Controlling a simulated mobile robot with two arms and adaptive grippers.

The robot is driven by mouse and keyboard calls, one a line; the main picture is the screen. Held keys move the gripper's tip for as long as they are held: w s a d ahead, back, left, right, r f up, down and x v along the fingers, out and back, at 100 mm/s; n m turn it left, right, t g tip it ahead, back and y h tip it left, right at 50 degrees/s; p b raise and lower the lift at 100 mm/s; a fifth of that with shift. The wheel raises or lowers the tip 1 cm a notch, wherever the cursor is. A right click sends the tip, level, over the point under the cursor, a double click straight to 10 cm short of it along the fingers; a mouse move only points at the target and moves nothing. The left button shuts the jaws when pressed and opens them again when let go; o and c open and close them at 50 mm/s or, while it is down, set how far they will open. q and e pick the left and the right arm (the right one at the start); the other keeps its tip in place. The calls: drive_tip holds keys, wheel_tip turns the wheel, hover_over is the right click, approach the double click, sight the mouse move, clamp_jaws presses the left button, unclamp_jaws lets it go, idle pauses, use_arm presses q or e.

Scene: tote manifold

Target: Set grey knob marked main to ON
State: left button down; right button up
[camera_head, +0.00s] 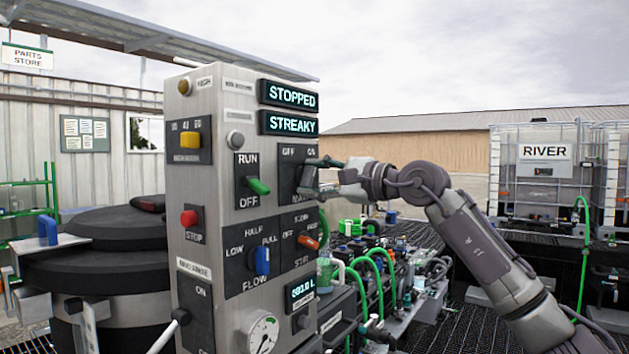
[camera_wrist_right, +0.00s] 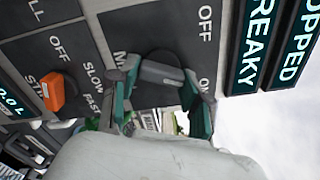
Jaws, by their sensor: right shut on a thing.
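The grey knob marked MAIN (camera_wrist_right: 162,73) sits on a dark plate, with OFF at the plate's upper left and ON at its upper right as read in the head view. In the right wrist view its bar lies between the two fingers, its ON-side end leaning a little toward ON. Its pointer end is not clear. My right gripper (camera_wrist_right: 163,100) is shut on this knob from the front. In the head view my right gripper (camera_head: 312,178) covers most of the knob. My left gripper is out of view.
The control panel (camera_head: 203,105) also carries a green RUN/OFF knob (camera_head: 258,186), a blue flow knob (camera_head: 262,261), an orange stir knob (camera_head: 308,241) and a red stop button (camera_head: 188,218). Displays read STOPPED (camera_head: 289,95) and STREAKY (camera_head: 289,123). Green hoses (camera_head: 377,272) lie below my right arm.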

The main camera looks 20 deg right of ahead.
drive_tip(key=shift+f+m, duration=0.1)
drive_tip(key=shift+m, duration=0.7)
drive_tip(key=o, duration=1.2)
drive_tip(key=shift+c, duration=0.2)
drive_tip(key=v, duration=1.2)
